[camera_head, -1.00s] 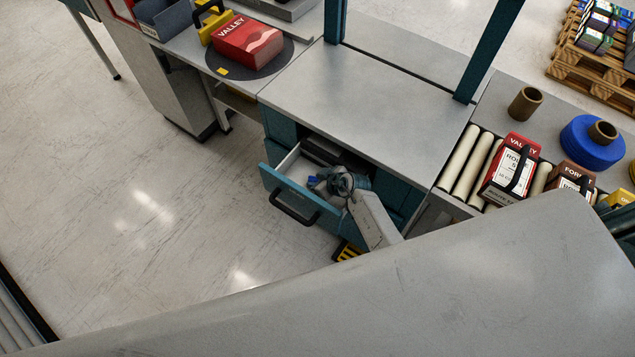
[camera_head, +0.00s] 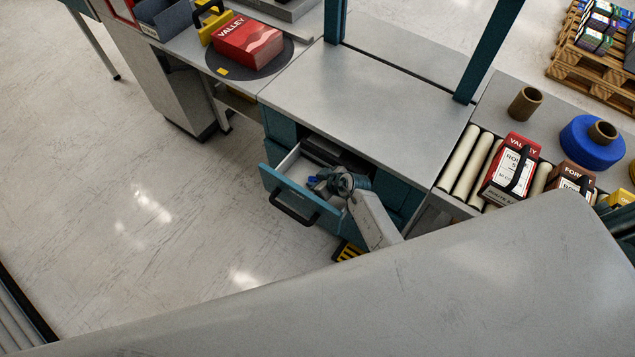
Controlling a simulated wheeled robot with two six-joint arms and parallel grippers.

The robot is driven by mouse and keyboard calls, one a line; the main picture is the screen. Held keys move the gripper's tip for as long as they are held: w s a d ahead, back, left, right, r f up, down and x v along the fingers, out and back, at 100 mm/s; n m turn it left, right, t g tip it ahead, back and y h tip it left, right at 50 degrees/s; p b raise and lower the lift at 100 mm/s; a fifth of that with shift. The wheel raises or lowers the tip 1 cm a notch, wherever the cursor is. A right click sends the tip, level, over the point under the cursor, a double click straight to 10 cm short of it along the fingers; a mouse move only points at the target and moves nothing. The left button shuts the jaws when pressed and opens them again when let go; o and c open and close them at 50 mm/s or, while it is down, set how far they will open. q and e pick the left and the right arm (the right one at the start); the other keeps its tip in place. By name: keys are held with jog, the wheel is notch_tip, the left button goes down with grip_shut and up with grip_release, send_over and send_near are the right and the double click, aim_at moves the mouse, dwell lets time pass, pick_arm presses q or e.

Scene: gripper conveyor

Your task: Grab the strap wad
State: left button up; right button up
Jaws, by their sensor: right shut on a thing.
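The teal drawer (camera_head: 296,195) below the workbench is pulled open. My right gripper (camera_head: 319,182) reaches down into it, its arm coming from the lower right. It is shut on the strap wad, of which a small blue bit (camera_head: 312,180) shows at the jaws. The gripper and drawer front hide most of the wad, and its shape is too small to make out. My left gripper is not in view.
The bench top (camera_head: 370,95) above the drawer is clear. A red box (camera_head: 250,40) sits on a dark round plate at the left. Rollers with strapped boxes (camera_head: 510,168) and a blue reel (camera_head: 590,143) lie at the right. My own grey part blocks the foreground.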

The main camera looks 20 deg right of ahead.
jog(key=shift+c, duration=0.8)
